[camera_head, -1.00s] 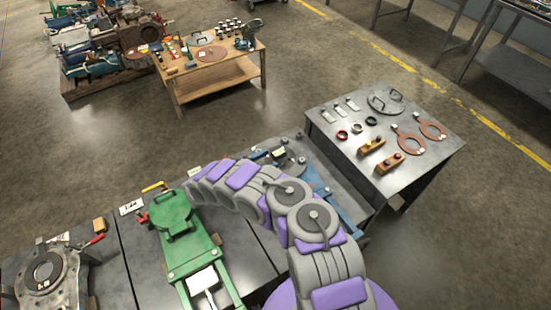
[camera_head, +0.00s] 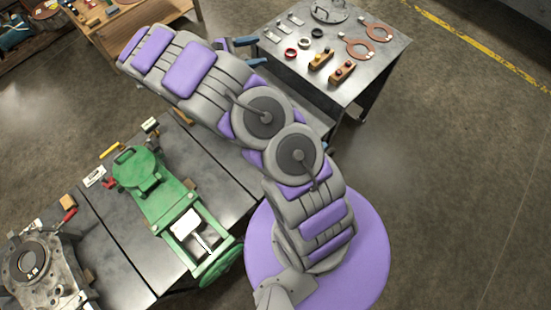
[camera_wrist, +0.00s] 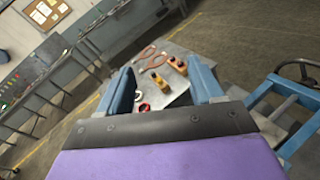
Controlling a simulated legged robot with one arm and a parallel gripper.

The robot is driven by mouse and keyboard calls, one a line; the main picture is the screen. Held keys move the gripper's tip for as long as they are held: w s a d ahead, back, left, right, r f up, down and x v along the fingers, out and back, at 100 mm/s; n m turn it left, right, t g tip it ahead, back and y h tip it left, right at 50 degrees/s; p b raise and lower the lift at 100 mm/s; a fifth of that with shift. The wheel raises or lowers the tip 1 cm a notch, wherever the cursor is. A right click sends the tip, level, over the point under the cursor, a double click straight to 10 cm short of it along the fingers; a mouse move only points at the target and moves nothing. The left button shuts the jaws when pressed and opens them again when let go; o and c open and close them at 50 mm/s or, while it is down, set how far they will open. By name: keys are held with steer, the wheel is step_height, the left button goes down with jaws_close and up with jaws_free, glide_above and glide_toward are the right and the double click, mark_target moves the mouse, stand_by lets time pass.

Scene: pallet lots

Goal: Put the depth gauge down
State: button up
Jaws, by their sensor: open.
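My gripper (camera_wrist: 164,90) is open in the wrist view, its two blue fingers spread with nothing between them. In the head view the gripper (camera_head: 252,52) shows partly from behind my arm, at the near left side of a steel table (camera_head: 362,82). I cannot pick out the depth gauge with certainty. Two wooden blocks with dark knobs (camera_head: 331,64) lie on that table, apart from the fingers. The table (camera_wrist: 180,100) is also seen between and beyond the fingers in the wrist view.
The steel table also bears a red ring (camera_head: 290,54), copper-coloured rings (camera_head: 357,48) and small metal plates. A green machine (camera_head: 160,195) stands on a dark bench at left. A blue frame with a handwheel (camera_wrist: 298,68) is at right in the wrist view. Floor is clear at right.

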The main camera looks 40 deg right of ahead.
steer(key=s+r+m+g+y, duration=0.1)
steer(key=s+r+m+y, duration=0.2)
steer(key=s+r, duration=0.35)
steer(key=s+r+m+g+y, duration=0.1)
steer(key=s+r+m+y, duration=0.25)
steer(key=s, duration=0.65)
steer(key=s+a+m+t+y, duration=0.4)
steer(key=s+a+y, duration=0.5)
steer(key=s+a, duration=0.8)
steer(key=s+m, duration=0.1)
steer(key=s, duration=0.1)
steer(key=shift+s+a+y, duration=0.15)
steer(key=shift+s+y, duration=0.2)
